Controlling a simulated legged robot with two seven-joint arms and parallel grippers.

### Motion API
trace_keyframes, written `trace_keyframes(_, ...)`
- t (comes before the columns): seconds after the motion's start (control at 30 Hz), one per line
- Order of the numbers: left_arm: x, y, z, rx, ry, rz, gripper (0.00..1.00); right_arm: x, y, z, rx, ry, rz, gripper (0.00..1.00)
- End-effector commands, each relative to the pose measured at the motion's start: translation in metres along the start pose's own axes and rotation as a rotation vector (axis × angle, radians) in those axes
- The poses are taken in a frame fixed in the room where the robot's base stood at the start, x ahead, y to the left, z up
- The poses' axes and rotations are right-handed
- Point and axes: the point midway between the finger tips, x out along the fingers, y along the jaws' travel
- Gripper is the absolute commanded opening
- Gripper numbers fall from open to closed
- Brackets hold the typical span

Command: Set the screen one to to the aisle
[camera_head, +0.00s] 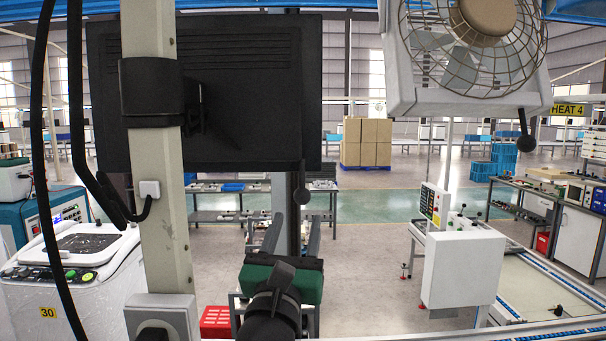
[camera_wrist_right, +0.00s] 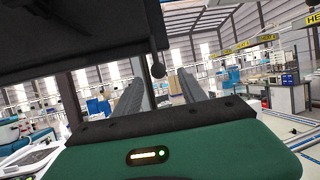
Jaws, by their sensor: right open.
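A black screen (camera_head: 245,95), seen from behind, is mounted on a beige post (camera_head: 160,190). A short stalk with a black ball knob (camera_head: 301,196) hangs from its lower right corner. My right gripper (camera_head: 296,222) is below that corner, with its two grey fingers open and pointing away. In the right wrist view the screen (camera_wrist_right: 70,35) fills the upper left. The knob (camera_wrist_right: 157,71) appears between the open fingers (camera_wrist_right: 158,84); contact cannot be told. The gripper looks empty. The screen's front is hidden. My left gripper is not in view.
A caged fan (camera_head: 470,45) hangs at the upper right, with a similar knob (camera_head: 526,143). A white machine (camera_head: 70,265) stands at the left and a white box with a control panel (camera_head: 460,265) at the right. Stacked cartons (camera_head: 366,142) and open floor lie beyond.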

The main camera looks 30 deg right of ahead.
Motion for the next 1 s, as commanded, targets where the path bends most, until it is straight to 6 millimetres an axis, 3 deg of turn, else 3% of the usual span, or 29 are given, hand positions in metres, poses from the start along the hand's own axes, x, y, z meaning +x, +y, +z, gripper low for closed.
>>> trace_keyframes(0.03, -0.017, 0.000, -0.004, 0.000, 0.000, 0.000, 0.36, 0.017, 0.000, 0.007, -0.004, 0.003, -0.001, 0.49)
trace_keyframes(0.2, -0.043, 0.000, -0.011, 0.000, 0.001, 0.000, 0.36, 0.062, 0.002, 0.006, -0.007, 0.003, 0.001, 0.49)
trace_keyframes(0.4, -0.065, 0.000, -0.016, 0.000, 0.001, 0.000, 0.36, 0.102, 0.002, 0.004, -0.005, 0.003, 0.002, 0.49)
trace_keyframes(0.53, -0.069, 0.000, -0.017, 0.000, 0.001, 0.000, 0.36, 0.111, 0.001, 0.002, -0.004, 0.001, 0.003, 0.49)
trace_keyframes(0.8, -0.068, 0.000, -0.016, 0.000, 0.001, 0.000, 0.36, 0.112, 0.001, -0.001, -0.003, 0.001, 0.004, 0.49)
trace_keyframes(1.0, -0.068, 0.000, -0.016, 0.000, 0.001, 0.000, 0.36, 0.113, 0.002, -0.001, -0.004, 0.001, 0.004, 0.23)
